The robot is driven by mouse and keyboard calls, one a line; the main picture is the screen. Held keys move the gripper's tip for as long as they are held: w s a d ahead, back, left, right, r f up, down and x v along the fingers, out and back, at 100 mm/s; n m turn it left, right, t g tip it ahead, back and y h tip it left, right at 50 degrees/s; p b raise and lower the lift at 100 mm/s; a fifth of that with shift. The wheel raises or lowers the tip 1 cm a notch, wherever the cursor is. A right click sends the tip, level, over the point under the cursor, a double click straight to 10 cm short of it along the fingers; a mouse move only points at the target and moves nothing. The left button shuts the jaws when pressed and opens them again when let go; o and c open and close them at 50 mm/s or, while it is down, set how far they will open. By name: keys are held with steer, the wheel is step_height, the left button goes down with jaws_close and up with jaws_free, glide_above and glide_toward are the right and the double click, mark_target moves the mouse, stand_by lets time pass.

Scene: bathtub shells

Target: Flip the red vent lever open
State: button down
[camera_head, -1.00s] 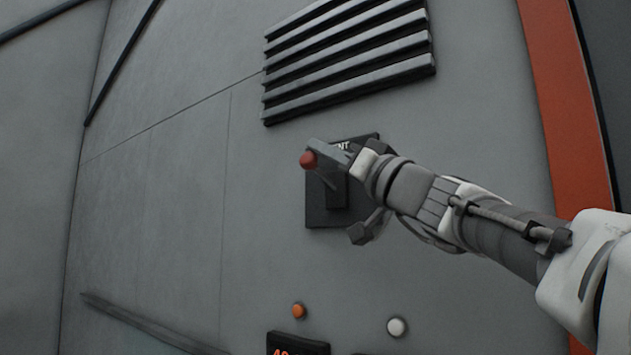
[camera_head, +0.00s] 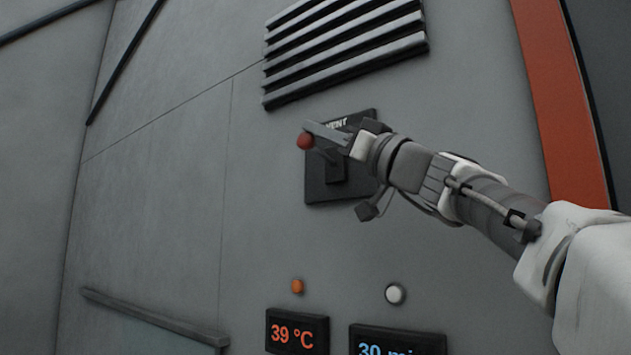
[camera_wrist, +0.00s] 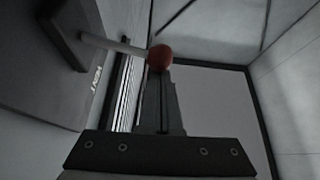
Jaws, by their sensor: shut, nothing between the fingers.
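The red knob (camera_head: 305,141) is the tip of the vent lever, on a thin rod standing out from a dark square plate (camera_head: 318,191) marked VENT. My gripper (camera_head: 309,126) reaches in from the right, its shut fingers empty. In the head view its fingertips lie just above the knob and hide part of the plate's label. In the wrist view the red knob (camera_wrist: 160,57) shows right at the fingertips (camera_wrist: 161,73), with its pale rod running left to the plate (camera_wrist: 50,75). I cannot tell whether fingers and knob touch.
A slatted vent grille (camera_head: 345,50) is above the plate. Below are an orange button (camera_head: 297,286), a white button (camera_head: 395,294), a 39 °C display (camera_head: 297,333) and a second display (camera_head: 397,339). The wall left of the lever is bare.

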step_height(320, 180, down, 3)
steer(key=n+g+b, duration=0.1)
steer(key=n+b, duration=0.1)
steer(key=n+g+y+b, duration=0.1)
steer(key=n+b, duration=0.1)
steer(key=n, duration=0.1)
steer(key=shift+s+a+g+y, duration=0.1)
steer(key=shift+g+y, duration=0.2)
steer(key=shift+g, duration=0.1)
step_height(320, 180, down, 3)
steer(key=n+g+b, duration=0.3)
steer(key=n, duration=0.2)
steer(key=shift+r+y, duration=0.1)
steer(key=shift+y, duration=0.3)
steer(key=s+r, duration=0.1)
steer(key=s+a+r, duration=0.1)
steer(key=r, duration=0.1)
steer(key=shift+s+r+p, duration=0.15)
steer(key=shift+s+p, duration=0.05)
steer(key=shift+p, duration=0.15)
steer(key=b, duration=0.5)
glide_toward(307, 144)
steer(key=shift+s+d, duration=0.35)
steer(key=shift+s, duration=0.3)
steer(key=shift+s+d, duration=0.35)
steer(key=shift+s, duration=0.35)
